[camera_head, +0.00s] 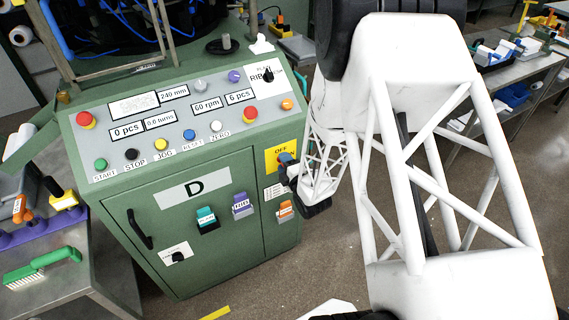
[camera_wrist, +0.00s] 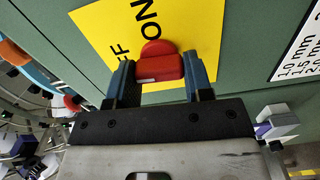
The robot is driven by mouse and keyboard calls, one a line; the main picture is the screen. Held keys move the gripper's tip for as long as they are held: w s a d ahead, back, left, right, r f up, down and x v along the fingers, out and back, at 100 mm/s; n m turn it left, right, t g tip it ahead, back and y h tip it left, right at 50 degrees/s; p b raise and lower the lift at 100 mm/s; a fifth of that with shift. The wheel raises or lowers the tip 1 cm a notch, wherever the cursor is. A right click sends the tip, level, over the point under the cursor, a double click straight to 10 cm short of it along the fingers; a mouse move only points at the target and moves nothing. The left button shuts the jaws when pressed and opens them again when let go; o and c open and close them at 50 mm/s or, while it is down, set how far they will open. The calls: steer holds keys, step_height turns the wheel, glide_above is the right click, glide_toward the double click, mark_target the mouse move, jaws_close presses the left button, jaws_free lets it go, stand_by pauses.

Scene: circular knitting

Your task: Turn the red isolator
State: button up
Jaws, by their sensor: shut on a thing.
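The red isolator (camera_wrist: 158,64) is a red knob on a yellow plate (camera_wrist: 95,30) marked ON and, partly covered, OFF. In the wrist view, the two blue fingers of my gripper (camera_wrist: 160,82) stand on either side of the knob's handle and are shut on it. In the head view, the yellow plate (camera_head: 273,155) is on the right part of the green machine's front, and my gripper (camera_head: 287,160) reaches it from the right. The knob itself is hidden there by my gripper.
The green machine (camera_head: 150,230) has a sloped control panel (camera_head: 130,150) with several buttons and labels. A black door handle (camera_head: 139,229) sticks out at lower left. A white label plate (camera_wrist: 300,50) is right of the isolator. Floor is open to the machine's right.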

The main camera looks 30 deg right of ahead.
steer(key=shift+n, duration=0.5)
steer(key=o, duration=0.9)
steer(key=shift+s, duration=0.15)
steer(key=shift+s, duration=3.75)
